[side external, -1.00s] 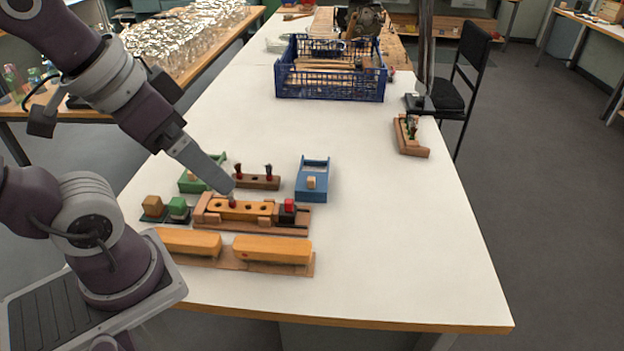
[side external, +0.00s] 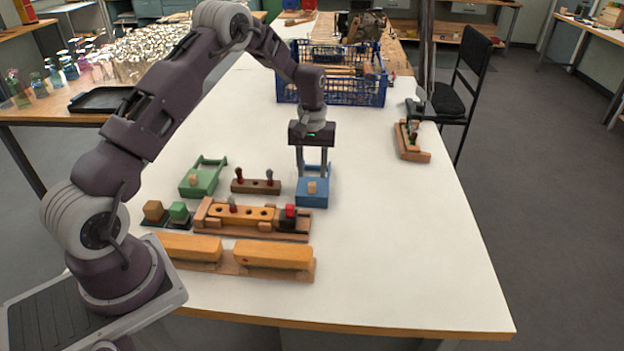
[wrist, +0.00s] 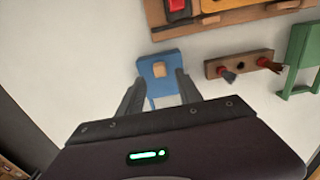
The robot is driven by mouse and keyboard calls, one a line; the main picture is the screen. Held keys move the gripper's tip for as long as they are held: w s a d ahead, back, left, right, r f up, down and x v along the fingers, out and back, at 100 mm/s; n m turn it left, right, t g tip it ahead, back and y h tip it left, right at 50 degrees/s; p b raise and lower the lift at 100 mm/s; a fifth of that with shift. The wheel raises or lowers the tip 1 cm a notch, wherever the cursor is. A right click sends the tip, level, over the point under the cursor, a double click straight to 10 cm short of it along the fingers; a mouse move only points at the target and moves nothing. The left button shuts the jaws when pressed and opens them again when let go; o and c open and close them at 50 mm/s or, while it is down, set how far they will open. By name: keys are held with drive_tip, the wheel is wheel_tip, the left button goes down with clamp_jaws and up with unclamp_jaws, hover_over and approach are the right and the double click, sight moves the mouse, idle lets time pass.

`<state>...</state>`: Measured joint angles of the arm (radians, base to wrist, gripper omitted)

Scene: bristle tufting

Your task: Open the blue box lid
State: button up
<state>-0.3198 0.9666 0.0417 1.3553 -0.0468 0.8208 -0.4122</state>
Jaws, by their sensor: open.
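The blue box (side external: 312,200) sits on the white table, right of the middle of the group of blocks. Its blue lid lies flat over the near part and has a small wooden knob (side external: 312,187). In the wrist view the blue box (wrist: 150,87) and the knob (wrist: 159,70) show just beyond the fingertips. My gripper (side external: 312,176) points down above the far part of the box, open and empty, with one finger toward each side. The fingers partly hide the far end of the box; whether they touch it I cannot tell.
A brown block with two pegs (side external: 254,187) and a green box (side external: 203,182) stand to the left. A wooden tray (side external: 300,237) lies nearer, with orange blocks (side external: 273,254) in front. A blue crate (side external: 355,92) stands behind.

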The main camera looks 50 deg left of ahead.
sight(312, 183)
wheel_tip(312, 183, down, 4)
drive_tip(key=shift+r, duration=0.1)
clamp_jaws()
idle(1.5)
